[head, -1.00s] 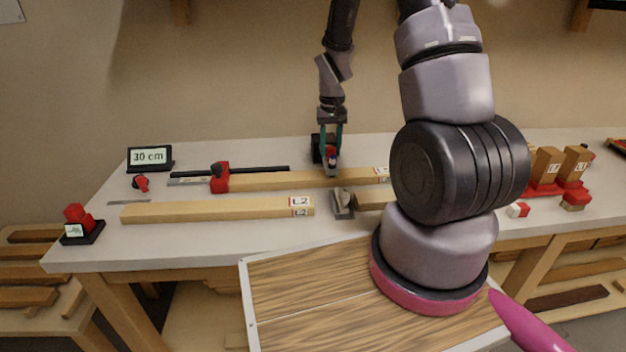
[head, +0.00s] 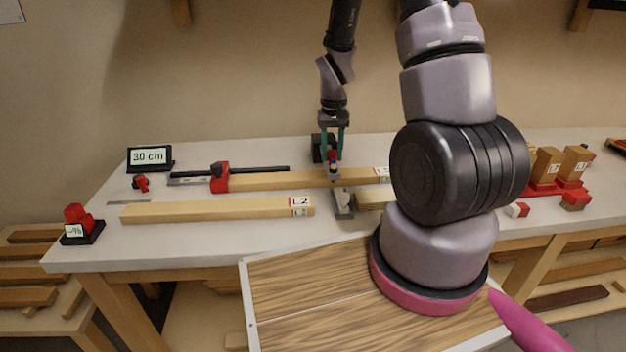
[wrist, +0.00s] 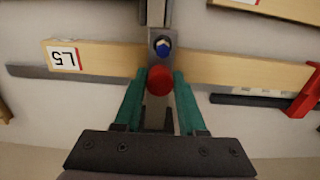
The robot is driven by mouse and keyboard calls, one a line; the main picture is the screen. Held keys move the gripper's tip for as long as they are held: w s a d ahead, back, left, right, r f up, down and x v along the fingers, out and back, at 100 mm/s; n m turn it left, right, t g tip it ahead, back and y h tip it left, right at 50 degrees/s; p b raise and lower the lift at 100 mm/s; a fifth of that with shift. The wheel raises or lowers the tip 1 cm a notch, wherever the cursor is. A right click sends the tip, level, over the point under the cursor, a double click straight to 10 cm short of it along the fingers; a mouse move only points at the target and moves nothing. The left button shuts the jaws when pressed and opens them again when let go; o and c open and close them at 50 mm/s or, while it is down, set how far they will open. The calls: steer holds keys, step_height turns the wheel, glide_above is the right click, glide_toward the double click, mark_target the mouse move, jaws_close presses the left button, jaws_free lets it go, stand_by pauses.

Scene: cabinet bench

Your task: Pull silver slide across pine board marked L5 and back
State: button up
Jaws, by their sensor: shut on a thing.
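The pine board marked L5 (wrist: 105,57) lies across the wrist view, with its label upside down near the left end. In the head view the same board (head: 270,181) lies at the back of the bench, its right end partly hidden by my arm. The silver slide (wrist: 155,115) crosses over the board, with a red knob (wrist: 159,79) and a blue-topped bolt (wrist: 162,46) on it. My gripper (wrist: 160,77) has its teal fingers closed on either side of the red knob. It also shows in the head view (head: 333,156), above the board.
A red stop (head: 220,177) sits at the board's left end beside a dark rail (head: 262,169). Board L2 (head: 215,212) lies in front. A grey block (head: 343,202) stands near L2's right end. A "30 cm" display (head: 150,157) stands at left. Red racks (head: 556,188) stand at right.

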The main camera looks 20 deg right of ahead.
steer(key=shift+w+d, duration=0.3)
steer(key=shift+w, duration=1.1)
steer(key=shift+w+d, duration=0.25)
steer(key=shift+w, duration=1.2)
steer(key=shift+w+d, duration=0.3)
steer(key=shift+w, duration=1.1)
steer(key=o, duration=1.1)
steer(key=shift+c, duration=0.2)
step_height(320, 180, up, 9)
steer(key=shift+r, duration=0.1)
